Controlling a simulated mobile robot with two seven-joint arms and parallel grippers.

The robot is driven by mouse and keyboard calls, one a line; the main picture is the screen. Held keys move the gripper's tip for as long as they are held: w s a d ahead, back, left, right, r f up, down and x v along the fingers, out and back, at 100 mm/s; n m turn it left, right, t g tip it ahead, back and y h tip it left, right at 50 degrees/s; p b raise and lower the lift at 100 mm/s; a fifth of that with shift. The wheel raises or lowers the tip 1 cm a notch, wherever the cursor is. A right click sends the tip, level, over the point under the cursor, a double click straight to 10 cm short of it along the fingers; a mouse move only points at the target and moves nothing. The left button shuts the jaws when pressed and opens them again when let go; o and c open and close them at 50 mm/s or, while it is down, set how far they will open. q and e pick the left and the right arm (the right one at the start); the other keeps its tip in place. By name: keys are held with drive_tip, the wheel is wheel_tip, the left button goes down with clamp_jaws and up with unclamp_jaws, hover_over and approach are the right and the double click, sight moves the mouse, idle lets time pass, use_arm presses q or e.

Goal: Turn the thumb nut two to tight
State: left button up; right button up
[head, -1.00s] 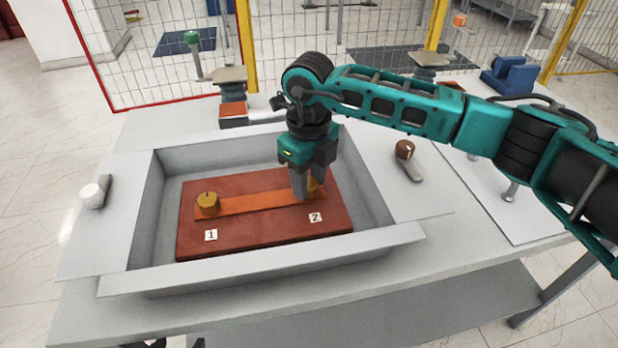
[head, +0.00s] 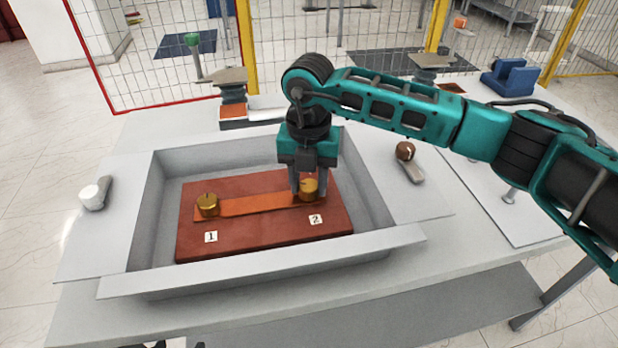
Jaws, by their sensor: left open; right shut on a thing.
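Thumb nut two (head: 309,190) is a brass knob at the right end of the orange bar (head: 255,205), by the label 2. My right gripper (head: 308,187) points straight down over it, with its fingers shut on the nut's sides. The nut's top is partly hidden by the gripper. Thumb nut one (head: 208,205) is a similar brass knob at the bar's left end, by the label 1, with nothing touching it. The bar lies on a dark red plate (head: 265,231). I do not see my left gripper clearly anywhere.
The plate lies inside a grey tray (head: 260,271) with raised sloping walls. A brown-topped tool (head: 407,156) lies to the right of the tray, and a white-topped one (head: 93,195) lies to the left. A block and stand (head: 233,106) are behind the tray.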

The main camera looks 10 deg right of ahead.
sight(309, 184)
drive_tip(key=m+p, duration=0.1)
drive_tip(key=m, duration=0.4)
drive_tip(key=shift+r+m, duration=0.15)
drive_tip(key=shift+m, duration=0.15)
drive_tip(key=m+p, duration=0.1)
drive_tip(key=m, duration=0.4)
drive_tip(key=shift+w+m, duration=0.1)
drive_tip(key=shift+m, duration=0.3)
drive_tip(key=o, duration=1.1)
drive_tip(key=shift+c, duration=0.2)
wheel_tip(309, 184, up, 13)
